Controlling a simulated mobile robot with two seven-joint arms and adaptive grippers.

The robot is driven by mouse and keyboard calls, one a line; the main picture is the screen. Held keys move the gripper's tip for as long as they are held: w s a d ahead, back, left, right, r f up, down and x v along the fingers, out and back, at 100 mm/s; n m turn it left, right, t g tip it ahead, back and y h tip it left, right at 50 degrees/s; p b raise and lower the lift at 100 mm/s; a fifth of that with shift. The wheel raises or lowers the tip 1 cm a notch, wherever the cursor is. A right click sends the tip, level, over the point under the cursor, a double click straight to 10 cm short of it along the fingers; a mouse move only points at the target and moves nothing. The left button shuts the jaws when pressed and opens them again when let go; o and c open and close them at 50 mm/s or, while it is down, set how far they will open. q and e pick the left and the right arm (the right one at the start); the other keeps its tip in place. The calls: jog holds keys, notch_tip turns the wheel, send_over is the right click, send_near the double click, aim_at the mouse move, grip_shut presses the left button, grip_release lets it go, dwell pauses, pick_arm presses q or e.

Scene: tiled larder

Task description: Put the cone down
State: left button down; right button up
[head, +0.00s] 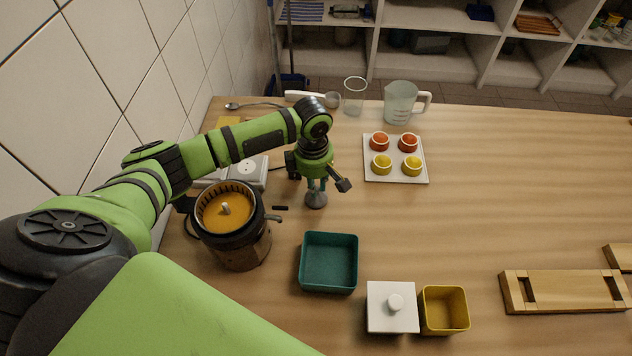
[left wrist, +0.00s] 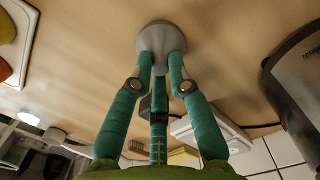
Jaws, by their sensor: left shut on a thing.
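The cone (head: 316,201) is a small grey piece held under my left gripper (head: 317,186). In the left wrist view the cone (left wrist: 160,42) looks like a rounded grey dome between the teal fingers of the gripper (left wrist: 158,66). The fingers are shut on it. It is at or just above the wooden table; I cannot tell whether it touches. A dark juicer-like machine (head: 240,250) with an orange bowl and a small pale centre peg stands to the left of the cone. My right gripper is not in view.
A teal square tray (head: 329,289), a white lidded box (head: 391,307) and a yellow box (head: 444,309) stand in front. A jug (head: 400,103) and a glass (head: 354,98) stand behind. The table's right middle is clear.

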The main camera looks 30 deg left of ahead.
pick_arm(q)
jog(key=shift+f, duration=0.1)
jog(key=c, duration=1.2)
grip_release()
jog(key=r, duration=1.2)
jog(key=shift+a+r, duration=0.15)
jog(key=shift+a, duration=0.05)
